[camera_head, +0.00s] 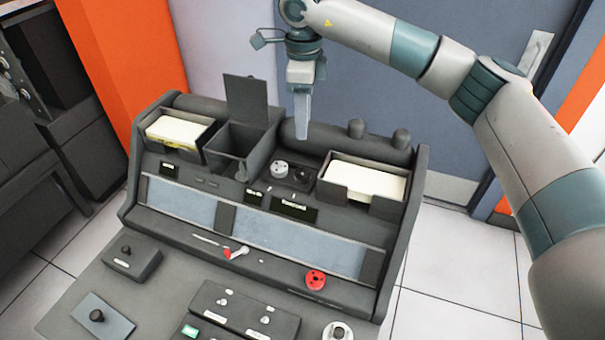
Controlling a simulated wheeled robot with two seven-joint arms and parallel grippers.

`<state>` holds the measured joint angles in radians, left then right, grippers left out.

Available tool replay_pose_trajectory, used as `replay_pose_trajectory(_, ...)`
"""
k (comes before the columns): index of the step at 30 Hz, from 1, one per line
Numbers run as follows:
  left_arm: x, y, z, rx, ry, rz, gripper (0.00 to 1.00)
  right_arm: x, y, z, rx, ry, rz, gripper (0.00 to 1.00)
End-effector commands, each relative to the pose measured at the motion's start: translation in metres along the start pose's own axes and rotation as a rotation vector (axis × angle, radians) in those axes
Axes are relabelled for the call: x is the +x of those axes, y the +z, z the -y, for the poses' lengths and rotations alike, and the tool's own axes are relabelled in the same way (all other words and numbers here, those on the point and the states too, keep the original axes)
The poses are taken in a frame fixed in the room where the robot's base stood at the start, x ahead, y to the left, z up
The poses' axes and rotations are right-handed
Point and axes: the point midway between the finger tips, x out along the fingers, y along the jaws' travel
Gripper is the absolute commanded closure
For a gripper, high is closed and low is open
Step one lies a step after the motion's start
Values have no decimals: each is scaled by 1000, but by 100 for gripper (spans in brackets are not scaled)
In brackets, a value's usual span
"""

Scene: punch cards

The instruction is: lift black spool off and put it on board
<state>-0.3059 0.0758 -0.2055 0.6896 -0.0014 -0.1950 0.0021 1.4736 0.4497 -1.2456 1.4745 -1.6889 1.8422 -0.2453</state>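A dark round piece (303,175) sits beside a white round piece (280,168) on the console's upper deck. It may be the black spool, but it is too small to be sure. Other dark knobs include one on a flat grey plate (118,321) at lower left. I cannot tell which surface is the board. My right gripper (302,121) points down above and behind the dark round piece, apart from it. Its fingers overlap from this angle, so its opening is unclear. No held object is visible. My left gripper is out of view.
Card trays (361,194) and (179,133) flank an open-lidded dark bin (238,141). A red round piece (315,279) and a white ring (337,331) lie at the front.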

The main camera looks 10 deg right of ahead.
Motion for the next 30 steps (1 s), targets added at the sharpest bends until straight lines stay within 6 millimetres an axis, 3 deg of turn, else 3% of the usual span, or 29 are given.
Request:
replay_pose_trajectory(6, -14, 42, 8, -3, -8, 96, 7, 29, -1, -1, 0, 3, -2, 61)
replay_pose_trajectory(18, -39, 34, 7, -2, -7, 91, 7, 93, 0, -1, 0, 2, -1, 61)
replay_pose_trajectory(30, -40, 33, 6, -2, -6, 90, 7, 104, 0, 0, 0, -1, 0, 61)
